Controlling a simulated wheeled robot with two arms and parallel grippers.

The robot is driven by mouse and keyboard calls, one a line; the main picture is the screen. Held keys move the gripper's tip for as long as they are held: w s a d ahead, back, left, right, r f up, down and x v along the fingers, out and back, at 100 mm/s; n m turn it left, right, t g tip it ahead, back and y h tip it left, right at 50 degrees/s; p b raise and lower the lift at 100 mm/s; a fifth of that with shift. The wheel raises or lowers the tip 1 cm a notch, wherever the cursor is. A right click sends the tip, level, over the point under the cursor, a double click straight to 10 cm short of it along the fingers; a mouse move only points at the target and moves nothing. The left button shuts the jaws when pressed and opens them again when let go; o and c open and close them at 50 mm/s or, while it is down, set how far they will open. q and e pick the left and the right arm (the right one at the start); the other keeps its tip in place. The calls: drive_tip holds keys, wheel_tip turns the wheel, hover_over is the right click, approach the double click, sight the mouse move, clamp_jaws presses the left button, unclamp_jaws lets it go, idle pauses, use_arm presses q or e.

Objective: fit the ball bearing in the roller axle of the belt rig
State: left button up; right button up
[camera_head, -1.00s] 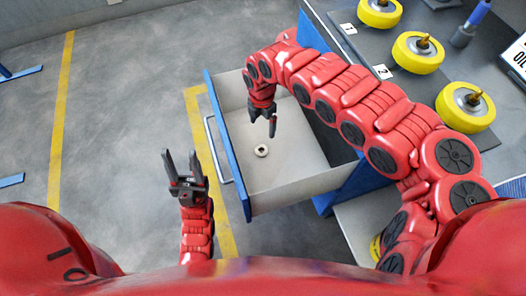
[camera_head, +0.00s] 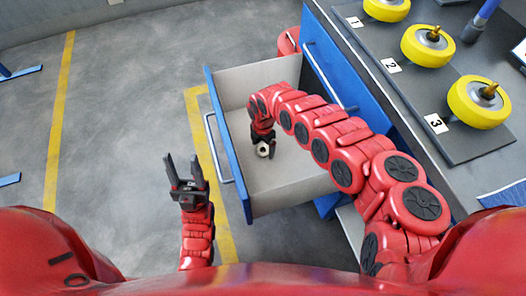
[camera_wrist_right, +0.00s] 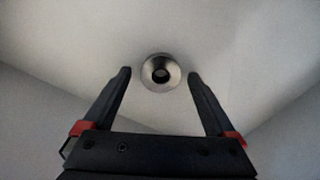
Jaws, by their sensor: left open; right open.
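The ball bearing (camera_head: 263,149) is a small metal ring lying on the floor of the open drawer. In the right wrist view the bearing (camera_wrist_right: 161,72) lies just ahead of and between the open fingertips of my right gripper (camera_wrist_right: 160,76), with nothing held. In the head view my right gripper (camera_head: 264,140) is down inside the drawer at the bearing, partly hidden by its own arm. My left gripper (camera_head: 184,168) is open and empty, outside the drawer to the left. Yellow rollers with axles stand on the bench, such as the one by label 3 (camera_head: 470,103).
The open drawer (camera_head: 218,150) has a blue front with a handle and light walls around my right gripper. Two more yellow rollers (camera_head: 427,52) (camera_head: 387,8) stand on the dark bench mat (camera_head: 405,85).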

drive_tip(key=shift+f, duration=0.25)
clamp_jaws()
idle(0.3)
drive_tip(key=shift+r, duration=0.1)
wheel_tip(320, 180, up, 10)
drive_tip(key=p, duration=0.2)
